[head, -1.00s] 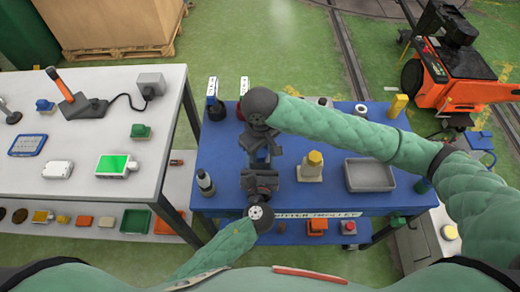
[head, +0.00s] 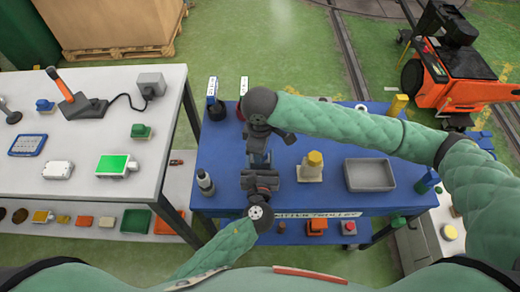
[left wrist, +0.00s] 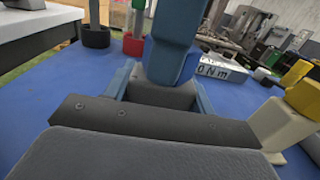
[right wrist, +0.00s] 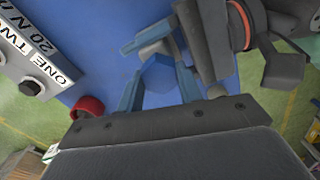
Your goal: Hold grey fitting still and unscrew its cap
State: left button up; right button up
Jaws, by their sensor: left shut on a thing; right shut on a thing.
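The grey fitting (left wrist: 158,94) is between the blue fingers of my left gripper (left wrist: 160,88), which is shut on it. The blue cap (right wrist: 157,76) looks six-sided in the right wrist view, between the blue fingers of my right gripper (right wrist: 158,88), which is shut on it. In the head view my left gripper (head: 261,168) comes from the near side and my right gripper (head: 258,146) from the far side, meeting above the blue trolley top (head: 225,165). The fingers and wrists largely hide the fitting there. I cannot tell whether the cap's thread is still engaged.
Right of the grippers stand a yellow-topped fitting (head: 312,165) and a grey tray (head: 369,175). A dark bottle-like part (head: 205,183) stands close on the left. Labelled posts (head: 213,98) are at the back left. A white bench (head: 60,130) lies left, across a gap.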

jog(key=shift+n, duration=1.4)
jog(key=shift+n, duration=0.6)
jog(key=shift+r, duration=1.55)
jog(key=shift+r, duration=2.45)
pick_arm(q)
jog(key=o, duration=1.5)
